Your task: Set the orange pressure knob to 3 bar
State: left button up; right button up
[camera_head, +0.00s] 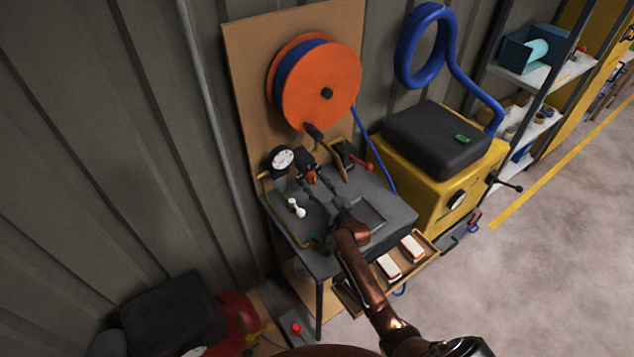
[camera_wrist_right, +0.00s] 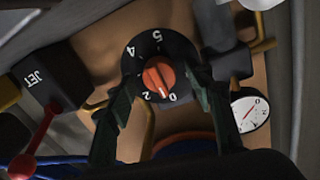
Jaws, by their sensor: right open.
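The orange pressure knob (camera_wrist_right: 158,75) sits on a round black dial (camera_wrist_right: 150,54) with white numbers, seen upside down in the wrist view. Its raised grip lies near the 1 and 0 side; I cannot tell its exact setting. In the head view the knob (camera_head: 311,177) is small, behind the bench and in front of the backboard. My right gripper (camera_head: 319,187) is open in front of it, and its two dark green fingers stand on either side of the dial in the wrist view. I cannot tell whether they touch it. My left gripper is out of view.
A white pressure gauge (camera_head: 283,159) is left of the knob, and a black JET box (camera_wrist_right: 50,78) with a red lever is on the other side. An orange hose reel (camera_head: 335,85) hangs above. The grey bench (camera_head: 392,205) has an open drawer with two red-and-white blocks.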

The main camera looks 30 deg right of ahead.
jog(key=shift+w, duration=0.45)
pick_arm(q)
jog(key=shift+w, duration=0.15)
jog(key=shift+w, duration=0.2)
pick_arm(e)
jog(key=shift+c, duration=0.3)
